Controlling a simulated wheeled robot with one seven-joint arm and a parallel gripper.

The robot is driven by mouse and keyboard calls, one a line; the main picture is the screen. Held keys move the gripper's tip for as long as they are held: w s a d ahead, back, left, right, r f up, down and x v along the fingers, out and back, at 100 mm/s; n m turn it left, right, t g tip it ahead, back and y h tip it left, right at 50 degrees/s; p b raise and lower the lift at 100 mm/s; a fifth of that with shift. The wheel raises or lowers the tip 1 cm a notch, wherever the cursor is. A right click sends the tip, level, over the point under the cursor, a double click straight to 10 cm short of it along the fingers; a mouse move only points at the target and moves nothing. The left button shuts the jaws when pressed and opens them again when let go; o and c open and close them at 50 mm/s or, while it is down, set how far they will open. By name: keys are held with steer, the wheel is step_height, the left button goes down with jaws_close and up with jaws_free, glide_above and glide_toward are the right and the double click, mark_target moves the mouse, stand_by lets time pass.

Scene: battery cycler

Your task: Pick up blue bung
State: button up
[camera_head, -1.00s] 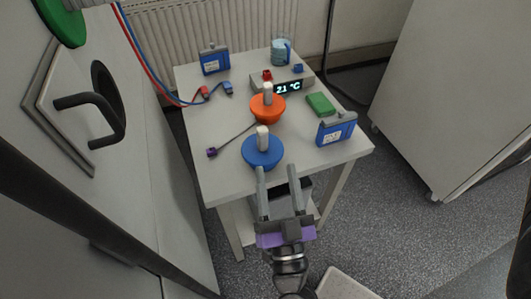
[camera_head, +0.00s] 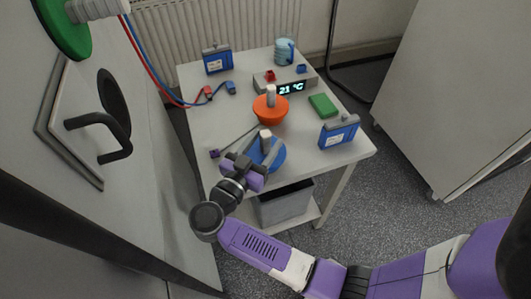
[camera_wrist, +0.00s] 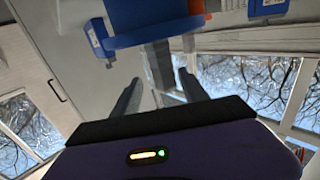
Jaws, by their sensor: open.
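The blue bung (camera_head: 279,154) is a wide blue disc with an upright pale grey handle (camera_head: 265,137). It sits near the front of the white table, partly hidden behind my gripper. My gripper (camera_head: 257,154) is open and reaches in low from the front left. In the wrist view, which is turned over, the blue bung (camera_wrist: 150,30) fills the upper middle. Its grey handle (camera_wrist: 159,65) hangs down in the picture between my open fingertips (camera_wrist: 159,77), with gaps visible on both sides.
An orange bung (camera_head: 270,110) stands just behind. A grey display unit (camera_head: 264,84), green block (camera_head: 323,105), blue battery packs (camera_head: 338,132) (camera_head: 217,60) and cable plugs (camera_head: 230,88) share the table (camera_head: 225,185). A cabinet door with a black handle (camera_head: 100,128) is close at left.

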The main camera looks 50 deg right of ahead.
steer(key=d, duration=0.2)
steer(key=w+d, duration=0.1)
steer(key=d, duration=0.1)
steer(key=shift+w+d+r+p, duration=0.1)
steer(key=shift+w+d+p, duration=0.05)
steer(key=shift+d+p, duration=0.25)
jaws_close()
stand_by(1.0)
